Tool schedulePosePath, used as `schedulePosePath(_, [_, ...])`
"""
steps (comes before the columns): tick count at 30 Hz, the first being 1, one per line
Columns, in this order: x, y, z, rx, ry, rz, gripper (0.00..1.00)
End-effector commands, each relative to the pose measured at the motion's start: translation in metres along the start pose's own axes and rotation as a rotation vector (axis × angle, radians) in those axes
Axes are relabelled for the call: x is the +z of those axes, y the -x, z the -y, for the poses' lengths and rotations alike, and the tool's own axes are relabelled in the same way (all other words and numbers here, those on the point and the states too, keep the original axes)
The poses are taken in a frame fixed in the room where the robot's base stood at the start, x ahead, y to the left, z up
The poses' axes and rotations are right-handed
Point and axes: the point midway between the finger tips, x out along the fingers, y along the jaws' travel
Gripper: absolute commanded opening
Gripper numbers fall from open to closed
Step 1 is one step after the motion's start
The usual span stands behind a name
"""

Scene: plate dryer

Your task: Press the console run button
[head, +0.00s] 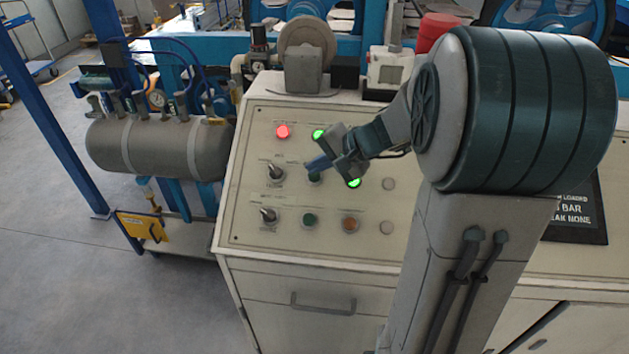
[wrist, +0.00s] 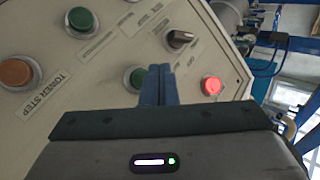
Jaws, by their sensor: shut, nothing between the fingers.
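The pale console panel (head: 240,210) fills the middle of the head view. A dark green push button (head: 314,177) sits in its upper row, just below my fingertips; it also shows in the wrist view (wrist: 136,78), just left of the fingers. A second green button (head: 310,220) sits in the lower row, also in the wrist view (wrist: 81,20). Which is the run button I cannot read. My gripper (head: 318,163) is shut and empty, its blue fingers (wrist: 160,80) pointing at the panel near the upper green button. Whether they touch it I cannot tell.
A lit red lamp (head: 282,131), a lit green lamp (head: 319,134) and another lit green lamp (head: 354,183) are on the panel. Two selector switches (head: 275,172) stand at left. An orange button (head: 350,225) is lower right. A grey tank (head: 160,148) stands left of the console.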

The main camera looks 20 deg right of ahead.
Motion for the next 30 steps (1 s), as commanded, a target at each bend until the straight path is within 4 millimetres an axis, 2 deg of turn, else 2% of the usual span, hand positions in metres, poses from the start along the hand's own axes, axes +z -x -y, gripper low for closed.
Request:
schedulePosePath(1, [-0.003,-0.0071,-0.0063,0.0,0.001,0.0,0.0])
schedulePosePath(7, [-0.0089,-0.0138,-0.0105,0.001,0.0,0.0,0.0])
schedulePosePath(30, [-0.0097,-0.0138,-0.0101,0.0,0.001,0.0,0.0])
